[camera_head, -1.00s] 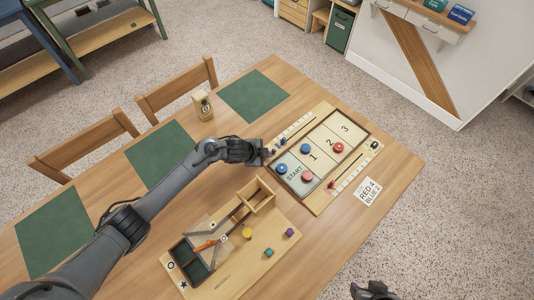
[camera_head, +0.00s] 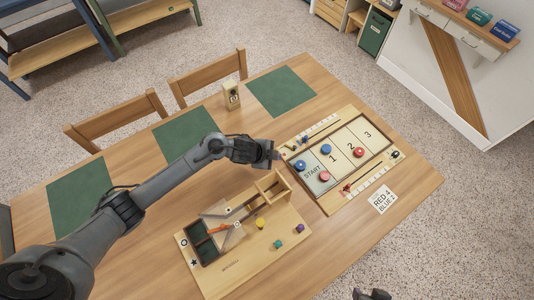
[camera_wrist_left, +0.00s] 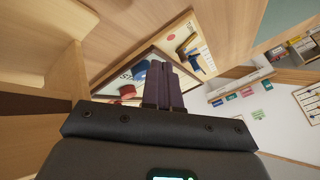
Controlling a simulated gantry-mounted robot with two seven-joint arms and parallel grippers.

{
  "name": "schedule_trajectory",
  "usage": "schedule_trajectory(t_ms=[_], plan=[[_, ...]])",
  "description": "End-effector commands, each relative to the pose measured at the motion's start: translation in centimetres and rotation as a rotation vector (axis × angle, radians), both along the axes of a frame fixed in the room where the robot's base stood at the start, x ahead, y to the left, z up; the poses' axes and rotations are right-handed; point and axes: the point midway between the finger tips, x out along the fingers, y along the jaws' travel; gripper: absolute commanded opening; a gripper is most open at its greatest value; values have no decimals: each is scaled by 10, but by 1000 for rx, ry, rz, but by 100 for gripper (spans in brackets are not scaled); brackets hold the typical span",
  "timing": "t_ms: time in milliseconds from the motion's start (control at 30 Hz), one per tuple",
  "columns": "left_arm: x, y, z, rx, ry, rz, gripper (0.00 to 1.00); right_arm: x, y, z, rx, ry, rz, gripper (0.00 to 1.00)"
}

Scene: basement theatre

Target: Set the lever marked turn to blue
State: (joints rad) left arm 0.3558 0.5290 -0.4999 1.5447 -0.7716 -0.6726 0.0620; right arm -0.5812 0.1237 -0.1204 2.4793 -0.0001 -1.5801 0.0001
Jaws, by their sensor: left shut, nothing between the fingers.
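The game board (camera_head: 331,206) lies on the table's right half, with lanes marked START, 1, 2 and 3. My left gripper (camera_head: 277,155) is shut and empty at the board's left corner. Its closed fingers (camera_wrist_left: 163,85) show in the left wrist view, with a blue-and-yellow piece (camera_wrist_left: 192,55) beyond them. My right gripper (camera_head: 372,294) barely shows at the bottom edge, and its jaws are unclear.
Blue (camera_head: 326,149) and red (camera_head: 359,152) discs lie on the board. A card reading RED 4, BLUE 2 (camera_head: 382,200) lies beside it. A wooden tray game (camera_head: 240,265) with small coloured pegs stands nearer. A small wooden box (camera_head: 231,95) stands near the back edge.

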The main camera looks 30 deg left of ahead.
Motion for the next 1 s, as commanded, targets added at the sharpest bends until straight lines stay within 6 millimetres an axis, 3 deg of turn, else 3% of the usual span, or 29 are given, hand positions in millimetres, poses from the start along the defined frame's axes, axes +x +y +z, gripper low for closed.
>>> schedule_trajectory(t_ms=[333,1000], plan=[[-22,15,34,1,0,0,0,1,-1,2,-2,-2,1,43],[-25,17,38,-1,1,0,0,1,2,2,7,-1,-5,43]])
